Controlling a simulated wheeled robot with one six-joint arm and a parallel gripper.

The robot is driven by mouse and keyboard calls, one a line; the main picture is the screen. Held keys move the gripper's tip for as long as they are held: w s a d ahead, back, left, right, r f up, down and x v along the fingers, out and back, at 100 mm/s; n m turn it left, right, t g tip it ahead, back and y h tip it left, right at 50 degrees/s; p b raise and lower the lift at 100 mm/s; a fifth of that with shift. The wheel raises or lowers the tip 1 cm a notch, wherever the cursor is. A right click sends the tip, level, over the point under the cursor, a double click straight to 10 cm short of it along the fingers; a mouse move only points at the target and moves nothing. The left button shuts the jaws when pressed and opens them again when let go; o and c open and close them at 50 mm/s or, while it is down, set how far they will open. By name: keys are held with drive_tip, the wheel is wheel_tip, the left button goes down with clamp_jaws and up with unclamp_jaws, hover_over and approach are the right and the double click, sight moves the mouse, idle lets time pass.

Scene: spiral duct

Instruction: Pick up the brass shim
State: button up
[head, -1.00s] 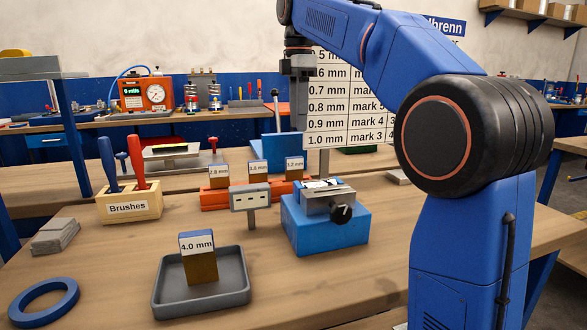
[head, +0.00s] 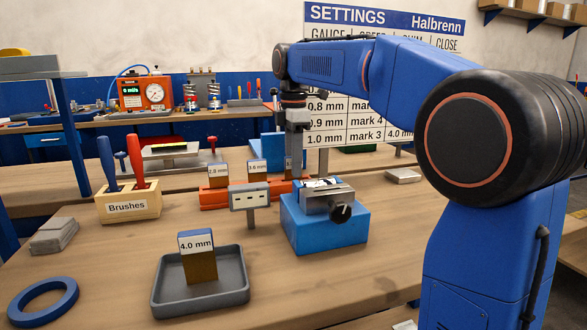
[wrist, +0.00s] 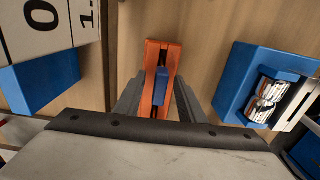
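Brass shims with blue-edged, labelled tops stand in an orange rack (head: 215,199). Two show in the head view, a 2.8 mm shim (head: 218,174) and one that seems to read 3.6 mm (head: 257,170). Another brass shim, marked 4.0 mm (head: 198,257), stands upright in a grey tray (head: 242,292). My gripper (head: 297,165) is over the rack's right end, where it hides the third shim in the head view. In the wrist view the open fingers (wrist: 162,100) are on either side of one shim's blue top (wrist: 161,88), with gaps on both sides.
A blue vise-like fixture (head: 325,222) with a black knob stands in front right of the rack. A small grey sign (head: 249,198) stands before the rack. The settings board (head: 355,132) rises close behind my gripper. A brush holder (head: 128,203) stands left.

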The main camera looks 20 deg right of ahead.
drive_tip(key=shift+f, duration=0.5)
clamp_jaws()
